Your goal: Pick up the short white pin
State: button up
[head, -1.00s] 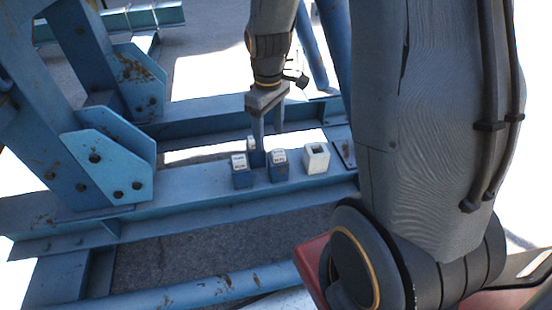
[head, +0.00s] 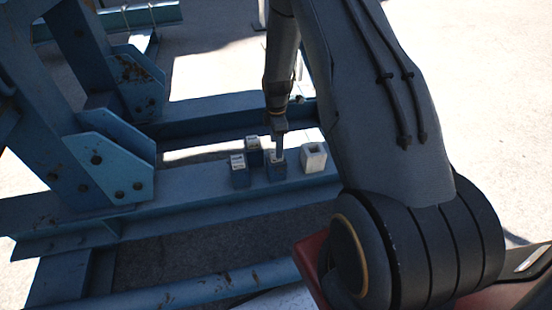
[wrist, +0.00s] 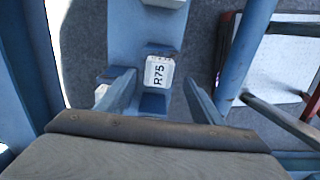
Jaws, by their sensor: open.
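I cannot make out a short white pin for certain. A blue block with a white top (head: 276,165) stands on the blue beam; in the wrist view its white top (wrist: 158,73) reads R75. My gripper (wrist: 159,77) is open, with one finger on each side of this top and nothing held. In the head view my gripper (head: 279,151) points down over the same block and partly hides it. A white block with a dark square opening (head: 314,158) stands to the right, apart from the fingers.
Two more blue blocks with white tops, one at front left (head: 239,172) and one behind (head: 253,151), stand close by. The blue steel frame with bolted plates (head: 115,160) rises on the left. The beam (head: 180,195) is bare left of the blocks.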

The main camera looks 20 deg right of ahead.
aim_at(276, 162)
jog(key=shift+w+f+p, duration=0.1)
jog(key=shift+f+p, duration=0.55)
jog(key=shift+f, duration=1.85)
jog(key=shift+c, duration=0.4)
jog(key=c, duration=1.4)
